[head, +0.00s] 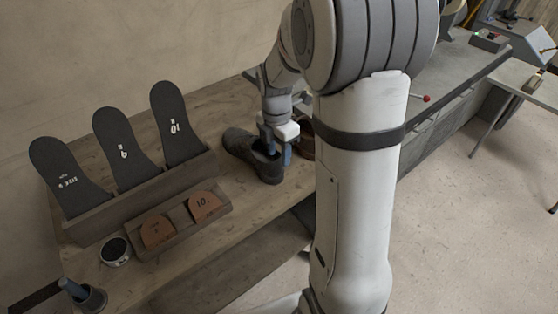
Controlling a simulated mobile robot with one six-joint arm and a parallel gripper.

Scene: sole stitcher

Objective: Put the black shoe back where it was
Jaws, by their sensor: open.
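The black shoe (240,144) sits upright on the wooden bench, its heel towards the front edge. My gripper (277,149) is over the heel end, pointing down and open. One finger appears to be in or above the shoe's opening and the other just outside its right side. I cannot tell whether either finger touches the shoe. A brown thing (305,142), perhaps another shoe, shows just right of the gripper, mostly hidden by my arm.
Left on the wooden bench (225,245) are a rack (140,197) of black soles, a low holder with brown pieces (204,205), a small round tin (115,251) and a dark cup (92,299). A grey bench with machines stands at the back right.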

